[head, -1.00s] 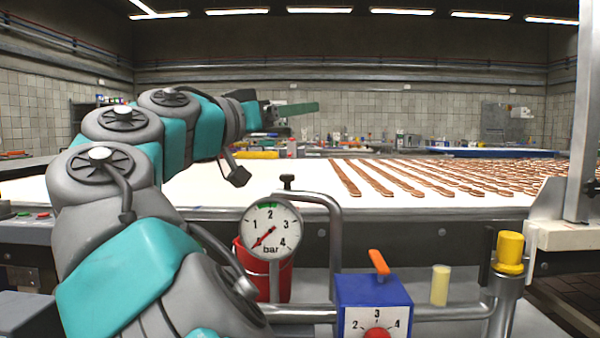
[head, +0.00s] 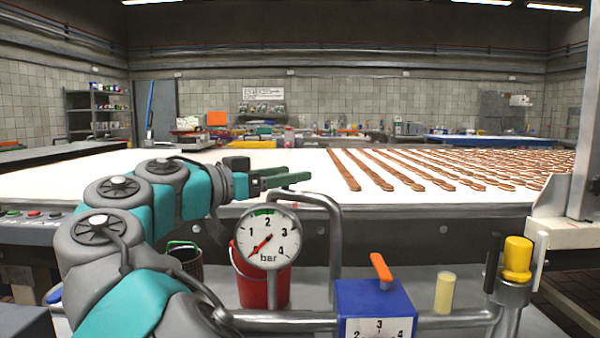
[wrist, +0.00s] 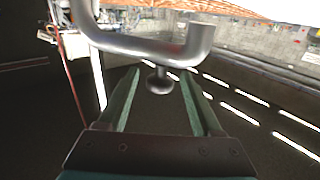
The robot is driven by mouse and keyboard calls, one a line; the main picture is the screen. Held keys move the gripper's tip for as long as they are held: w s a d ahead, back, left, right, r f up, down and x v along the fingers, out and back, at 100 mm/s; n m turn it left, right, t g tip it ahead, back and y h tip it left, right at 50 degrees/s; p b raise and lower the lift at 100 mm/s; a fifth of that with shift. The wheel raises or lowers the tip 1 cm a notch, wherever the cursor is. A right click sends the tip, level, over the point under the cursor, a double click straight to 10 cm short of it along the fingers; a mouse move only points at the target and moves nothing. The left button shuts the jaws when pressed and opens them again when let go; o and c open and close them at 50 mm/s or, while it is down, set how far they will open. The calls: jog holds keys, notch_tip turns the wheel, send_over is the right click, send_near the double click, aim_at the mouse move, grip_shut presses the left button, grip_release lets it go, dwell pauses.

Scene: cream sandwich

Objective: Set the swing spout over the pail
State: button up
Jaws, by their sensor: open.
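The swing spout (head: 334,240) is a grey metal pipe that rises, bends left and passes behind the gauge. In the wrist view, the spout (wrist: 140,45) shows upside down with its round knob (wrist: 158,84) between the two green fingers. My gripper (head: 298,179) is open at the top of the spout, and its fingers hide the knob in the head view. In the wrist view, my gripper (wrist: 157,85) has a gap on both sides of the knob; contact cannot be told. The red pail (head: 252,288) stands behind the gauge, partly hidden. The spout's outlet is hidden in the head view.
A pressure gauge (head: 267,237) stands in front of the pail. A blue box (head: 372,298) with an orange lever (head: 381,268), a yellow cylinder (head: 445,293) and a yellow knob (head: 517,259) stand right. A dark basket (head: 187,262) is left. A white belt (head: 240,185) carries brown strips behind.

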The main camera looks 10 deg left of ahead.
jog(key=shift+x, duration=1.45)
grip_shut()
dwell(0.4)
